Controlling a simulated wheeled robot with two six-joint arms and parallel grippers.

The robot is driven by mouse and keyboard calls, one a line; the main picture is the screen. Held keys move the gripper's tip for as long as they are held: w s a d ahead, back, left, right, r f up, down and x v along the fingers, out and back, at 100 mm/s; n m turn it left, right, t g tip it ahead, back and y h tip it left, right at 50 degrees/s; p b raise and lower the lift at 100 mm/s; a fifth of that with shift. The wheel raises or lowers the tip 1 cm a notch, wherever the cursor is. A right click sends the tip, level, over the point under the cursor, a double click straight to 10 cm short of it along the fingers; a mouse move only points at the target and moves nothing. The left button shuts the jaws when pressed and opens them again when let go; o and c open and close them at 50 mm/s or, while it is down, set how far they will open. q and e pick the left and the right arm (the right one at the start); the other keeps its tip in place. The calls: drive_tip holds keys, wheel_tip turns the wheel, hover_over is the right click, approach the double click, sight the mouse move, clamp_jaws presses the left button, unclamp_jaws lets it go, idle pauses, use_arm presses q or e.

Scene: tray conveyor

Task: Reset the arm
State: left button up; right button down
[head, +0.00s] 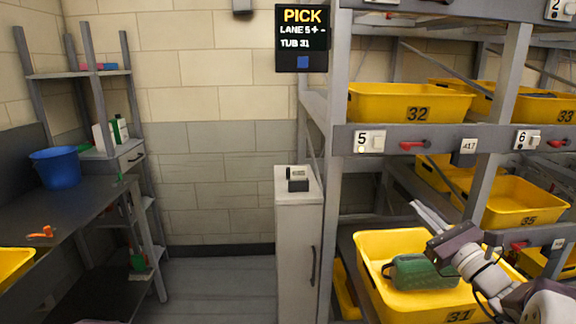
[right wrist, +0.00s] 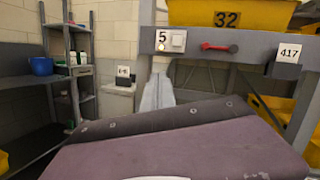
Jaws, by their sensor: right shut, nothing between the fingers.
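My right gripper (head: 428,216) is at the right of the head view, shut and empty, pointing up and left. It is in front of the rack, and in the picture it overlaps the back rim of yellow tub 31 (head: 375,290). A green case (head: 408,273) with a dark handle lies in that tub, partly hidden by my right arm. In the right wrist view the shut grey fingers (right wrist: 158,92) point toward the rack post below the lane 5 label. My left gripper is not in view.
The rack beam (head: 400,138) carries labels and red handles, with yellow tub 32 (head: 410,103) above it. A pale cabinet (head: 296,240) stands left of the rack. A dark bench (head: 70,215) with a blue bucket (head: 55,167) is at the left. The floor between is clear.

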drive_tip(key=s+a+f+n+g+y, duration=0.3)
drive_tip(key=a+f+n+g, duration=0.15)
drive_tip(key=a, duration=0.65)
drive_tip(key=s+a+f+n+g+y, duration=0.3)
drive_tip(key=a+f+n+g, duration=0.15)
drive_tip(key=a, duration=0.65)
drive_tip(key=s+a+f+n+g+h, duration=0.2)
drive_tip(key=s+a+f+n+g, duration=0.4)
drive_tip(key=s+f, duration=0.5)
drive_tip(key=s+d+f+n+g+h, duration=0.4)
drive_tip(key=s+f+n+g+h, duration=0.1)
drive_tip(key=s+f, duration=0.3)
drive_tip(key=d+f+n+t+h, duration=0.1)
drive_tip(key=d+f+n+h, duration=0.45)
drive_tip(key=d+n, duration=0.4)
wheel_tip(320, 180, up, 18)
drive_tip(key=d+m+p, duration=0.1)
drive_tip(key=p, duration=1.7)
drive_tip(key=shift+d+r+t, duration=0.25)
drive_tip(key=shift+t, duration=0.05)
